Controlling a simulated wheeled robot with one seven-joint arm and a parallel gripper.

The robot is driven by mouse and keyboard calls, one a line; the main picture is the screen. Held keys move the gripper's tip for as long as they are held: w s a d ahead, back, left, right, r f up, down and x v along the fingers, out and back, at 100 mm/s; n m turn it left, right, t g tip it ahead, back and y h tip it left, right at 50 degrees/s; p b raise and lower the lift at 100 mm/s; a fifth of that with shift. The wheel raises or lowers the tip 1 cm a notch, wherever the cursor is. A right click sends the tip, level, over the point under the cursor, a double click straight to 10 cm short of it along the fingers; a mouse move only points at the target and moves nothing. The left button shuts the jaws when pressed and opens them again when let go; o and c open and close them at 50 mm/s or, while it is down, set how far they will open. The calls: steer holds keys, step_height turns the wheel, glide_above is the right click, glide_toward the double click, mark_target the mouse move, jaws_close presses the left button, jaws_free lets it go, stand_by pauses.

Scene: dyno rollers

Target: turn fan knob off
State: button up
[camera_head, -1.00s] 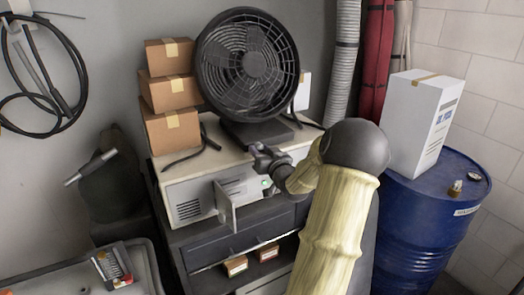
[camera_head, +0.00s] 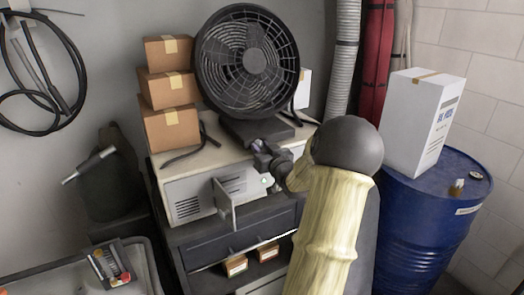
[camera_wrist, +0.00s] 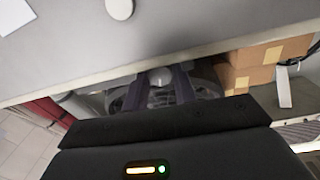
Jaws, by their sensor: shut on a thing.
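The black round fan (camera_head: 247,62) stands upright on the light-topped cabinet (camera_head: 195,150), and its dark base (camera_head: 243,131) rests near the front edge. My gripper (camera_head: 259,147) is at the front of that base. In the wrist view my two dark fingers (camera_wrist: 158,88) are shut on a pale, rounded knob (camera_wrist: 161,76), with the fan grille (camera_wrist: 165,97) showing behind. In the head view the knob is mostly hidden by my gripper. Its exact turn position cannot be read.
Stacked cardboard boxes (camera_head: 168,92) stand left of the fan. A small open panel (camera_head: 224,204) sticks out from the cabinet front below my gripper. A blue drum (camera_head: 420,230) with a white box (camera_head: 414,125) stands to the right. Dark cables lie on the cabinet top.

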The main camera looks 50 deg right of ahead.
steer(key=o, duration=0.7)
steer(key=b+v, duration=0.2)
steer(key=v, duration=1.5)
steer(key=shift+s+a, duration=0.1)
steer(key=shift+s, duration=0.15)
